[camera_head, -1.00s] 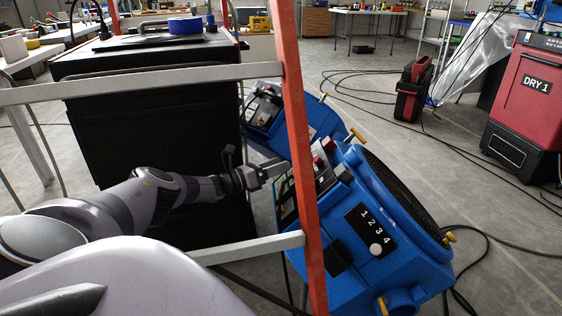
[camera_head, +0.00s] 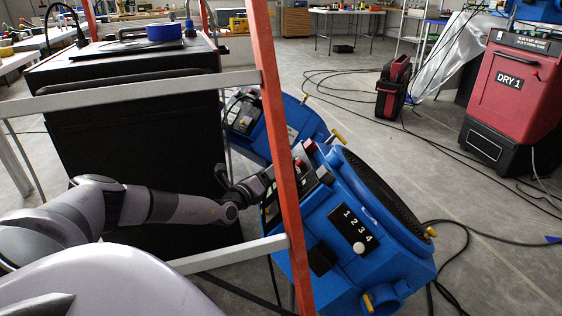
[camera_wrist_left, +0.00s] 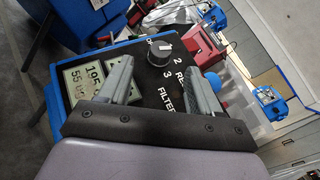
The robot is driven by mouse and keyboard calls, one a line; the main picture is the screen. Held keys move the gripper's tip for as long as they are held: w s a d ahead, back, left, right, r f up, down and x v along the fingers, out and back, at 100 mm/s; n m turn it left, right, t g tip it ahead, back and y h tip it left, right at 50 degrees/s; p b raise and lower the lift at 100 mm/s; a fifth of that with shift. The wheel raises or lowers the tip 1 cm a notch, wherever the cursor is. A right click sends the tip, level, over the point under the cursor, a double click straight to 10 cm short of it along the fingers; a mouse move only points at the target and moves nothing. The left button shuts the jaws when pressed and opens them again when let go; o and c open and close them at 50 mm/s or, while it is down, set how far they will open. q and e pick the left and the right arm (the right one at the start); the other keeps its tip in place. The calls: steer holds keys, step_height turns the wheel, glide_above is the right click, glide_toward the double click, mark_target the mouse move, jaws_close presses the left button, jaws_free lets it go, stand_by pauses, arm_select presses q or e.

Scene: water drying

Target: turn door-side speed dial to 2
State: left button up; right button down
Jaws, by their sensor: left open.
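My left gripper (camera_head: 262,181) is at the control panel on the side of the near blue machine (camera_head: 378,260). In the left wrist view its two fingers (camera_wrist_left: 160,88) are open and empty, pointing at a black panel. A dark round dial (camera_wrist_left: 158,53) with a pale mark lies just beyond the fingertips, apart from them. "2" and "3" are printed beside it; the mark's exact setting is unclear. A white knob (camera_head: 360,249) below "1 2 3 4" is on the near machine's front. Which dial is door-side is unclear. My right gripper is not in view.
An orange-red upright (camera_head: 277,150) with grey rails stands in front of the arm. A black cabinet (camera_head: 125,140) is behind it. Another blue machine (camera_head: 300,122) is behind the near one. A red DRY 1 unit (camera_head: 512,85) and cables are on the right.

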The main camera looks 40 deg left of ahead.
arm_select(q)
steer(key=shift+d, duration=0.25)
steer(key=shift+w, duration=0.15)
steer(key=b+x, duration=0.1)
steer(key=x, duration=0.1)
steer(key=b+x, duration=0.2)
steer(key=x, duration=0.1)
steer(key=shift+f, duration=0.25)
steer(key=shift+b+x, duration=0.35)
steer(key=shift+x, duration=0.55)
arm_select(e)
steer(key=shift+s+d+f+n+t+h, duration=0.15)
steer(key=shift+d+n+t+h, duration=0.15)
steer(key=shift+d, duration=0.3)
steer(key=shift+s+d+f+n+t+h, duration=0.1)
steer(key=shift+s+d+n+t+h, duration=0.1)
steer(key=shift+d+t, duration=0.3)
arm_select(q)
steer(key=shift+r, duration=0.15)
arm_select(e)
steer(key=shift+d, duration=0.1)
